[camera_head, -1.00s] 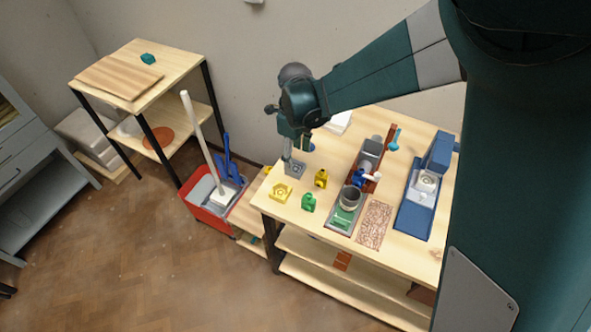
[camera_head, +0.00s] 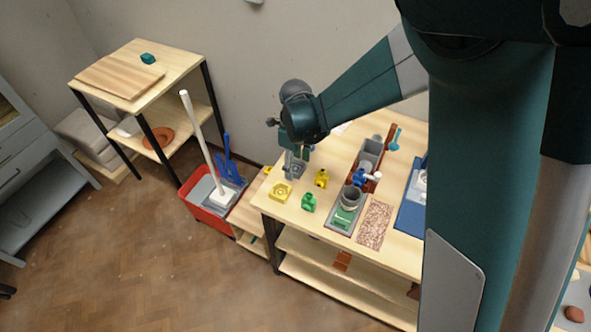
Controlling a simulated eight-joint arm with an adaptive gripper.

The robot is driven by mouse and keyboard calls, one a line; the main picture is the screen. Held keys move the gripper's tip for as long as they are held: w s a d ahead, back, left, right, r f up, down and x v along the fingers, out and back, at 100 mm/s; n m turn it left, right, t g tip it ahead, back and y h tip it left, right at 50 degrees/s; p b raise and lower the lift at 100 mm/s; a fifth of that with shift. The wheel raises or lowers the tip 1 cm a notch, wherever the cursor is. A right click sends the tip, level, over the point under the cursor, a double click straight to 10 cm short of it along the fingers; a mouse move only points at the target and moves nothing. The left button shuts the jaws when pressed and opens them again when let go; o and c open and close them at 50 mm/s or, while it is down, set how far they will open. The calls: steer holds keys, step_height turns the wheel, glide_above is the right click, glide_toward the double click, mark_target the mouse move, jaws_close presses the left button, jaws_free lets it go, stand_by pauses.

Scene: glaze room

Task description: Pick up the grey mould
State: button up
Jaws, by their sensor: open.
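The grey mould (camera_head: 296,168) is a small angular block with a hollow, at the back left of the wooden table. It looks tilted, close under my gripper (camera_head: 292,157). My gripper points down over it from the back of the table, with its jaws open. The fingers are small and overlap the mould in this view, so I cannot tell whether they touch it or whether it is clear of the table top.
A yellow mould (camera_head: 281,192), a green piece (camera_head: 308,202) and another yellow piece (camera_head: 321,178) stand close by. A grey tray (camera_head: 336,226) holds a round pot (camera_head: 351,197). A red bin (camera_head: 208,222) stands left of the table.

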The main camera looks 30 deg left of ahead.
steer(key=shift+f, duration=0.25)
steer(key=shift+c, duration=0.5)
steer(key=c, duration=0.9)
